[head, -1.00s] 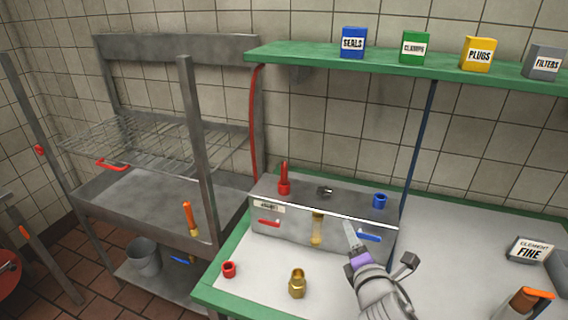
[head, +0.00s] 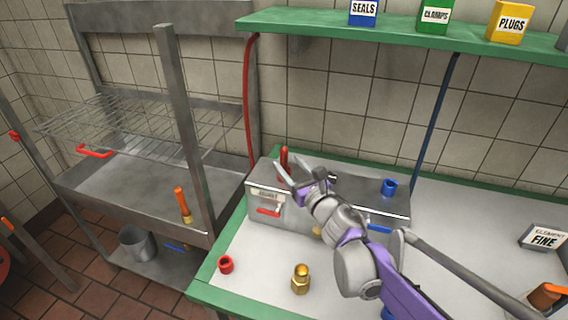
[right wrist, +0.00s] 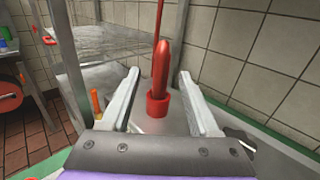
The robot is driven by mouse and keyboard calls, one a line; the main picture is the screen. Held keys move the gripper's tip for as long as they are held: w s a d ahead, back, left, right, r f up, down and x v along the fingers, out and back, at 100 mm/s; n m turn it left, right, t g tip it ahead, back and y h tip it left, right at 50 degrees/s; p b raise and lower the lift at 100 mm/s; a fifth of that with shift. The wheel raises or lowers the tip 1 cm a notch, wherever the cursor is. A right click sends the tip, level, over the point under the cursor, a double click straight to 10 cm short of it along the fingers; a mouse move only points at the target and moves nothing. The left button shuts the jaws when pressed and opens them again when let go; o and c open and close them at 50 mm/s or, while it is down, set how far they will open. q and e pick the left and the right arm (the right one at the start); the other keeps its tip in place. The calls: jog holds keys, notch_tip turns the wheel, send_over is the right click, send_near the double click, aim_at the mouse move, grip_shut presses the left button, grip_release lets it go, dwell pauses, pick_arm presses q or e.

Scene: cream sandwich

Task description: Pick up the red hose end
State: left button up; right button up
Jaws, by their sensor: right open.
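The red hose end (head: 284,158) stands upright on top of the steel box (head: 256,208) on the bench, near its left end. In the right wrist view the red hose end (right wrist: 161,66) rises from a wider red collar (right wrist: 158,104). My right gripper (head: 284,168) is open, its fingers reaching toward the hose end from the right. In the right wrist view it lies in the gap between the two fingers (right wrist: 158,78), with space on both sides. The lower part is partly hidden in the head view. My left gripper is not in view.
A blue fitting (head: 389,187) stands on the box's right end. A small red collar (head: 225,265) and a brass fitting (head: 300,280) stand on the bench in front. A green shelf (head: 400,35) with labelled boxes hangs above. A steel rack post (head: 184,130) is to the left.

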aim_at(286, 159)
jog(key=x, duration=0.4)
jog(key=shift+w, duration=0.1)
jog(key=shift+r, duration=0.1)
jog(key=shift+c, duration=0.9)
jog(key=shift+d, duration=0.1)
grip_shut()
